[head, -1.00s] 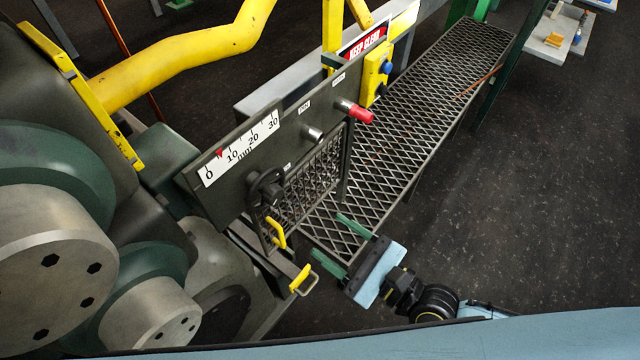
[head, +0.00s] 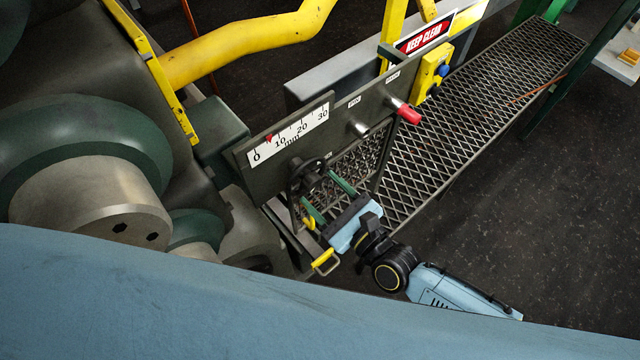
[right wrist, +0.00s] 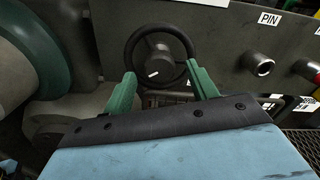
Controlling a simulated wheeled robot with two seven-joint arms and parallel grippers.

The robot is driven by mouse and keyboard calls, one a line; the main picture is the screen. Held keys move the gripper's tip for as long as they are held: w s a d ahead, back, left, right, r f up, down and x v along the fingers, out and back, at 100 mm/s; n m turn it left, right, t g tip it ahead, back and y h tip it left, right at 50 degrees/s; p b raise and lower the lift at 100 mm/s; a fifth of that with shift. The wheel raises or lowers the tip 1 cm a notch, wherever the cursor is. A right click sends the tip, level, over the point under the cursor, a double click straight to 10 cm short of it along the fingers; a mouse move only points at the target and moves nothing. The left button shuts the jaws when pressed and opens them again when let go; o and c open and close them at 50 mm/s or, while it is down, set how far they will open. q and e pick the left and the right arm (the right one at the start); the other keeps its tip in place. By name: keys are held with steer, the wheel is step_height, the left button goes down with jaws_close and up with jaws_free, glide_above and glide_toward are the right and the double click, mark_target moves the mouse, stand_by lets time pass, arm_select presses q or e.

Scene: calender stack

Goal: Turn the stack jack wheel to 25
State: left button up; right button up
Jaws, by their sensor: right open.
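The stack jack wheel is a dark handwheel (head: 306,173) on the front of a dark panel, below the scale. In the right wrist view the black wheel (right wrist: 160,58) faces me, with a short light mark on its hub. The white mm scale (head: 290,138) runs from 0 to 30; its red pointer (head: 268,139) stands between 0 and 10. My right gripper (head: 328,200) is open in front of the wheel. In the right wrist view its green fingers (right wrist: 163,88) stand at the wheel's lower left and lower right; contact cannot be told. My left gripper is not in view.
A red-tipped knob (head: 407,113) and a metal PIN knob (right wrist: 260,65) stick out of the panel right of the wheel. A yellow handle (head: 325,262) is below my gripper. Large rolls (head: 90,195) stand at left. A mesh walkway (head: 470,110) runs behind.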

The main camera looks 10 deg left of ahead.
steer(key=shift+w+a, duration=0.3)
steer(key=shift+a, duration=0.1)
steer(key=shift+w+a, duration=0.2)
steer(key=shift+a, duration=0.05)
steer(key=shift+c, duration=0.5)
steer(key=c, duration=0.9)
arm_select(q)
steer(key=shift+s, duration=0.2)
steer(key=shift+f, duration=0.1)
arm_select(e)
steer(key=shift+f+n, duration=0.1)
steer(key=shift+n, duration=0.3)
steer(key=n+b, duration=0.1)
steer(key=n, duration=0.1)
steer(key=shift+n+b, duration=0.3)
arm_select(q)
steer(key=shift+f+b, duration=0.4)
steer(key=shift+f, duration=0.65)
arm_select(e)
steer(key=shift+n, duration=1.7)
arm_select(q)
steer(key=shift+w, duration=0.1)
